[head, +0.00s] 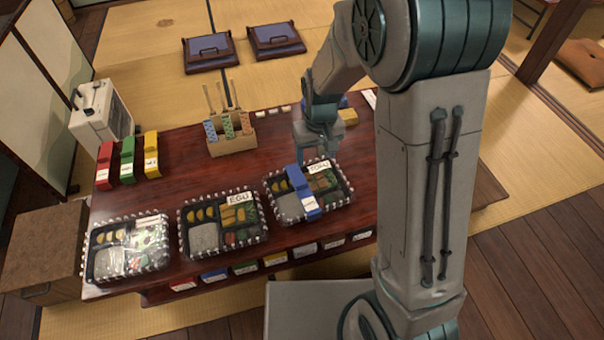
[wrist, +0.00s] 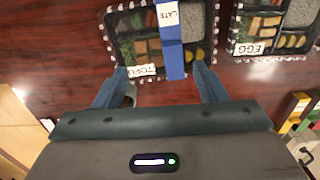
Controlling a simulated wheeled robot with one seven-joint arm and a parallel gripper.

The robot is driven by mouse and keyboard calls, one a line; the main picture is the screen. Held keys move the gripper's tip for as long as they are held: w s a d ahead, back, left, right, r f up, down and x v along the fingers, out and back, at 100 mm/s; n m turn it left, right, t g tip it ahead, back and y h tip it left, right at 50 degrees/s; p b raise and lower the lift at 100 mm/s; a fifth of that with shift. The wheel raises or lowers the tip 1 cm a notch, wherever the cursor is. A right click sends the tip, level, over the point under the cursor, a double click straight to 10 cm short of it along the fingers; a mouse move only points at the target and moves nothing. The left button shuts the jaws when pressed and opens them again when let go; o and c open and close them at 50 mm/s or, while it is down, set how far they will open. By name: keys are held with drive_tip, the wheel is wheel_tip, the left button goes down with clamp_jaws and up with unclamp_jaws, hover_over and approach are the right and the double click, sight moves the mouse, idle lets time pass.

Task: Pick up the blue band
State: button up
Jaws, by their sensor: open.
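The blue band (head: 300,186) lies across the lid of the TOFU lunch box (head: 345,196), the rightmost of the boxes in the head view. In the wrist view the blue band (wrist: 170,58) runs top to bottom over the box and carries a white LATE label. Whether it wraps underneath is hidden. My gripper (head: 312,153) is above the far edge of this box. In the wrist view its two fingers (wrist: 160,76) are apart and empty, one on each side of the band's near end, not visibly touching it.
The EGG box (head: 182,238) and another box (head: 90,262) stand to the left on the dark red table (head: 180,185). Red (head: 104,165), green (head: 127,160) and yellow (head: 151,155) bands are at the left. A wooden holder (head: 232,143) stands behind the boxes.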

drive_tip(key=w+a+f+n+p, duration=0.1)
drive_tip(key=w+a+f, duration=0.1)
drive_tip(key=a+f, duration=0.15)
drive_tip(key=b, duration=0.3)
hover_over(302, 184)
drive_tip(key=f, duration=0.7)
drive_tip(key=shift+w+d+f, duration=0.1)
drive_tip(key=shift+d+f, duration=0.1)
drive_tip(key=shift+f, duration=0.1)
drive_tip(key=shift+a+f+b, duration=0.2)
drive_tip(key=shift+f+b, duration=1.2)
drive_tip(key=shift+f, duration=1.65)
drive_tip(key=shift+r, duration=0.1)
drive_tip(key=c, duration=1)
